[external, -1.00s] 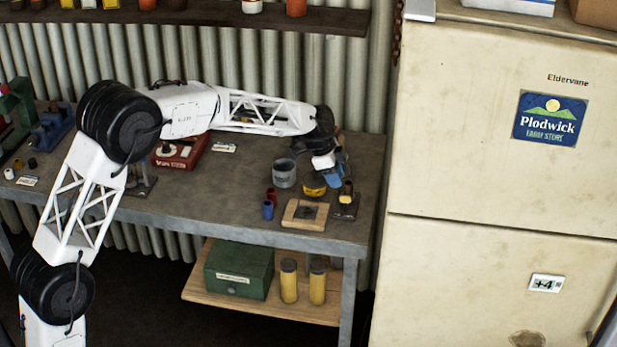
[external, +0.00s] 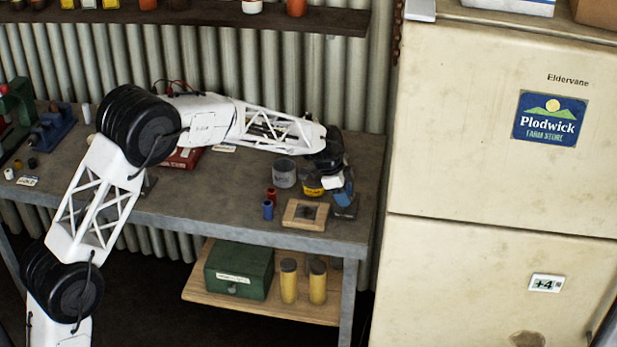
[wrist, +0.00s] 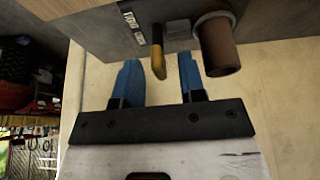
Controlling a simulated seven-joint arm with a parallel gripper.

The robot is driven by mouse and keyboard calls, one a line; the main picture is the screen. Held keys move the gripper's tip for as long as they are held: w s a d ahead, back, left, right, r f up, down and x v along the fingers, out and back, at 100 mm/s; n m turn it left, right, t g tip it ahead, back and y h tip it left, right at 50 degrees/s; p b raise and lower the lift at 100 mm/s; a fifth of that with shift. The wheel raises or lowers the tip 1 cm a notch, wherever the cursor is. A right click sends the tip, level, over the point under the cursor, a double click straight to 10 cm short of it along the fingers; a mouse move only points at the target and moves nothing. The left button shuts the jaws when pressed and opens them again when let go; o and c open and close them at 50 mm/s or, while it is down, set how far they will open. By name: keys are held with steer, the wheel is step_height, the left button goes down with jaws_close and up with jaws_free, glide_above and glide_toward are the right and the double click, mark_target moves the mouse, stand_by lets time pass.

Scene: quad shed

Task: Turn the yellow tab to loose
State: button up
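The yellow tab (wrist: 157,50) sticks out from a dark grey block (wrist: 95,28) in the wrist view. A brown cylinder (wrist: 220,48) stands out from the same block, to the right of the tab. My gripper (wrist: 159,66) is open, with one blue finger on each side of the tab's free end; gaps show on both sides. In the external view my gripper (external: 343,196) is low over the block (external: 347,210) at the right end of the bench and hides the tab and cylinder there.
A small label (wrist: 130,18), seemingly reading "Firm", is left of the tab. Beside the block on the bench (external: 232,211) are a wooden frame (external: 305,214), a yellow tin (external: 312,190), a grey can (external: 284,173), and red and blue cylinders. A cream cabinet (external: 480,170) stands close on the right.

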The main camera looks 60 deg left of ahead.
jaws_close()
steer(key=shift+n, duration=0.5)
steer(key=n+t+y, duration=0.1)
steer(key=n, duration=0.2)
steer(key=shift+d, duration=0.1)
steer(key=n+y, duration=0.2)
steer(key=n, duration=0.3)
steer(key=shift+d, duration=0.1)
steer(key=n+y, duration=0.2)
steer(key=n, duration=0.3)
steer(key=shift+d+n+g+y, duration=0.1)
steer(key=shift+n+g+y, duration=0.45)
steer(key=shift+n, duration=1.35)
steer(key=shift+y, duration=0.25)
jaws_free()
